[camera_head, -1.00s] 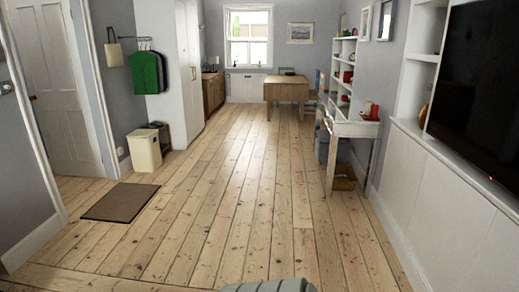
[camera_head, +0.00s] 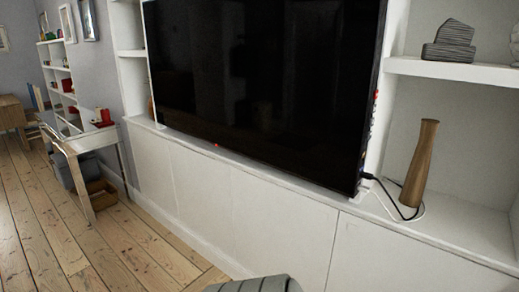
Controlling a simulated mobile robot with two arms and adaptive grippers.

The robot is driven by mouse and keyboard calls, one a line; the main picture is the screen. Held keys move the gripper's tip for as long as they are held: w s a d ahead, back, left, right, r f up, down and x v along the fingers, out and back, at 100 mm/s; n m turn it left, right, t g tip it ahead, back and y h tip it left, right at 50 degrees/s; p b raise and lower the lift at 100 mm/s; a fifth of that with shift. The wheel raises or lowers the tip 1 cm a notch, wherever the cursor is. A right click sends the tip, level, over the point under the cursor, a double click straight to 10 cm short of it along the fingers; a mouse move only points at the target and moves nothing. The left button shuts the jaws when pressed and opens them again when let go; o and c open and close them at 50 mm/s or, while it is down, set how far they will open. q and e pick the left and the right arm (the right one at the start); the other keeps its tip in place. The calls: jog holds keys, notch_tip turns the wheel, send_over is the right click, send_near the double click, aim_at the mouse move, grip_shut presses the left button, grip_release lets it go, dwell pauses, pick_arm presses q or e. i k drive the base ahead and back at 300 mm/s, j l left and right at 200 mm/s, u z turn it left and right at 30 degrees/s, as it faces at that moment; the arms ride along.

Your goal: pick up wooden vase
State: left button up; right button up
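The wooden vase (camera_head: 419,165) is tall, brown and slim, with a narrowed waist and flared top. It stands upright on the white cabinet ledge at the right, in the alcove beside the television. A white cable and a black cable lie at its base. Neither of my grippers shows in the head view.
A large black television (camera_head: 265,80) stands on the white cabinet (camera_head: 250,200), left of the vase. A shelf (camera_head: 455,72) above the vase holds a grey striped object (camera_head: 450,40). A white desk (camera_head: 90,142) stands at the left. The floorboards (camera_head: 70,240) in front are clear.

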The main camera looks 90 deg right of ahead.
aim_at(411, 196)
jog(key=z, duration=3.9)
